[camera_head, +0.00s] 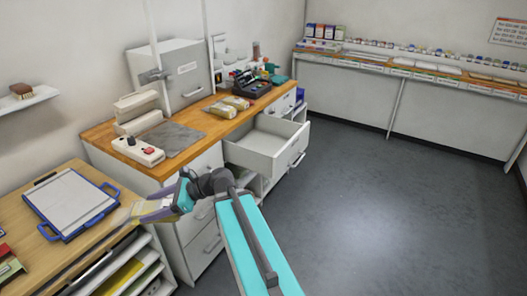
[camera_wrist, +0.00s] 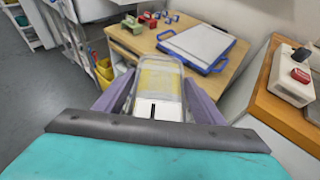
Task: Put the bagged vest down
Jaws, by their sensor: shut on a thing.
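My gripper (camera_head: 158,210) is at the lower left of the head view, beside the right edge of the low wooden table (camera_head: 38,262). In the wrist view my gripper (camera_wrist: 148,100) is shut on the bagged vest (camera_wrist: 160,78), a clear flat bag with yellow inside. The bag sticks out from between the two purple-grey fingers towards the wooden table. In the head view the bag is small and mostly hidden by the fingers. I cannot tell its exact height over the table.
A white board in a blue-handled tray (camera_head: 103,209) lies on the low table. Yellow things sit on shelves below. The workbench (camera_head: 92,146) carries a white device with a red button (camera_head: 139,150), a grey mat (camera_head: 172,139) and packets (camera_head: 228,105). A drawer (camera_head: 262,158) stands open. The floor at right is clear.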

